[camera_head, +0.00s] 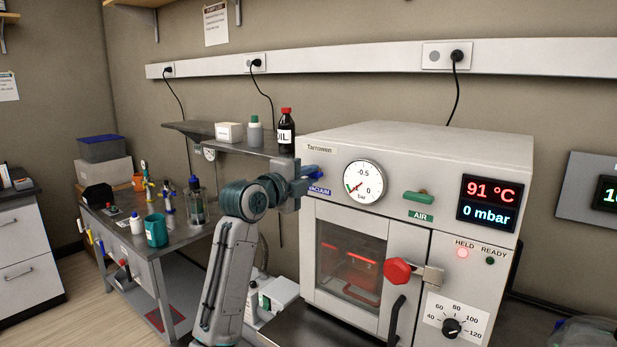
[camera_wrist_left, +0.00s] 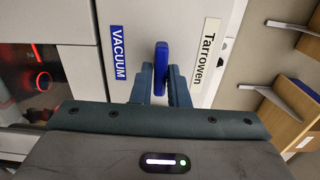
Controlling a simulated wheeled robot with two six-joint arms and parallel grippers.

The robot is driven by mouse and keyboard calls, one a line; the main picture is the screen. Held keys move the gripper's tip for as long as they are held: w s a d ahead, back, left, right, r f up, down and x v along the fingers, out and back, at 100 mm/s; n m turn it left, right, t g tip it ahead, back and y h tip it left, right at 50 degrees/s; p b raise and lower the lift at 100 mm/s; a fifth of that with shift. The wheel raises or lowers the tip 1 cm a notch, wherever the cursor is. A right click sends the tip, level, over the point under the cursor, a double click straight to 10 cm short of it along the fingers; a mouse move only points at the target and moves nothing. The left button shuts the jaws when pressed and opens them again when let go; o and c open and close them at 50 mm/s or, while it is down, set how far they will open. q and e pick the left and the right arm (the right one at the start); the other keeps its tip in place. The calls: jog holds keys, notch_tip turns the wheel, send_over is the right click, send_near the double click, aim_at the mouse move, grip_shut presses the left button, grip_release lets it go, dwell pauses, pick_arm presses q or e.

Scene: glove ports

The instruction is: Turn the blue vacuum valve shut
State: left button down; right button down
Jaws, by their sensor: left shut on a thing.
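The blue vacuum valve (camera_head: 313,174) is on the upper left of the white oven's front, just above the VACUUM label (camera_head: 319,190). My left gripper (camera_head: 303,181) reaches it from the left and hides part of it. In the left wrist view the blue valve handle (camera_wrist_left: 161,66) stands between the two fingers of my left gripper (camera_wrist_left: 162,82), which are shut on it. There its long side runs roughly parallel to the VACUUM label (camera_wrist_left: 118,53). My right gripper is not in view.
The white oven (camera_head: 430,150) has a round gauge (camera_head: 363,181), a green AIR valve (camera_head: 419,197), a red door knob (camera_head: 397,270) and a display (camera_head: 487,203) reading 91 °C and 0 mbar. A shelf (camera_head: 222,143) with bottles is close behind my left arm.

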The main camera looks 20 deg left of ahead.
pick_arm(q)
jog(key=shift+f, duration=0.1)
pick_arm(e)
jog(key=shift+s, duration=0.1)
pick_arm(q)
jog(key=c, duration=1.5)
grip_release()
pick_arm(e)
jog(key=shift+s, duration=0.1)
pick_arm(q)
jog(key=shift+o, duration=0.2)
